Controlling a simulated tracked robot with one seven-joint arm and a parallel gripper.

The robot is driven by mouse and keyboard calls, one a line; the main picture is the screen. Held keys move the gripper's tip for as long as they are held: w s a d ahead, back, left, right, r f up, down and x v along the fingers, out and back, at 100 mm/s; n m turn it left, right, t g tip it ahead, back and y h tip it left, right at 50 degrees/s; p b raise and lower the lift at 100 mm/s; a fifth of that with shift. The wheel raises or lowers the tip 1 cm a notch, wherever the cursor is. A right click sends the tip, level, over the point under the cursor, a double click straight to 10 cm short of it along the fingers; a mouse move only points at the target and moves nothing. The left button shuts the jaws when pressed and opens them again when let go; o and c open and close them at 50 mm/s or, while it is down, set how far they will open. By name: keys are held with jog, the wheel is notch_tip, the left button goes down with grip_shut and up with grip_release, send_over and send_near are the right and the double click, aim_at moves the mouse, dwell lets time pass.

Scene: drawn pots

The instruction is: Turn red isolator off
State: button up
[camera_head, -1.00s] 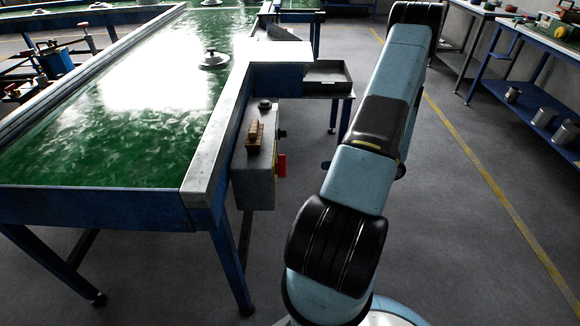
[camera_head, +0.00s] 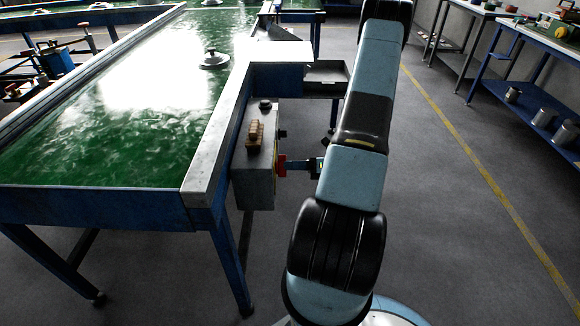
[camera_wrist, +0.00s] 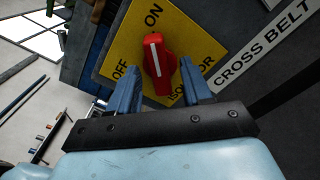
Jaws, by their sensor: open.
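The red isolator (camera_wrist: 160,62) is a red rotary handle with a white line, on a yellow plate (camera_wrist: 117,52) marked ON, OFF and ISOLATOR. In the wrist view its white line points toward the ON word. My gripper (camera_wrist: 157,77) is open, with one blue finger on each side of the handle's lower part; I cannot tell whether either finger touches it. In the head view the red handle (camera_head: 282,165) sticks out from the right side of the grey control box (camera_head: 254,185), and my gripper (camera_head: 300,165) reaches it from the right, mostly hidden behind my arm.
A white CROSS BELT label (camera_wrist: 262,48) is beside the yellow plate. The box hangs at the edge of a green-topped table (camera_head: 130,120) with a blue frame. A grey tray (camera_head: 325,78) is behind. Open floor lies to the right, before a blue bench (camera_head: 525,100).

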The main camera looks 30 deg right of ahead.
jog(key=shift+w+a, duration=0.2)
jog(key=shift+a, duration=0.1)
grip_shut()
dwell(0.4)
